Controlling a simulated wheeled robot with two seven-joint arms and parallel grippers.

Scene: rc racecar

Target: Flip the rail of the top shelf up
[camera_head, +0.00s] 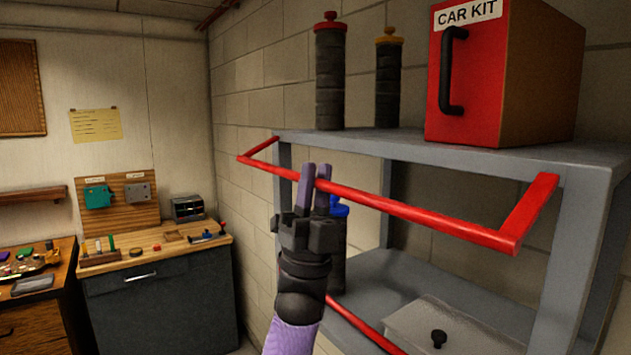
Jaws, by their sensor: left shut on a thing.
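The red rail (420,217) of the top shelf runs across the front of the grey shelf unit. Its two short end arms reach back toward the shelf's corners, and its long bar hangs a little below the edge of the top shelf (480,159). My left gripper (315,177) is at the left part of the long bar, fingers pointing up, and is shut on it. One finger passes in front of the bar. My right gripper is not in view.
On the top shelf stand a red-capped black canister (330,75), an orange-capped one (388,85) and a red CAR KIT box (470,75). Below are a blue-topped canister (338,255), a grey lidded box (450,330) and a lower red rail (365,328). A workbench (160,300) stands at left.

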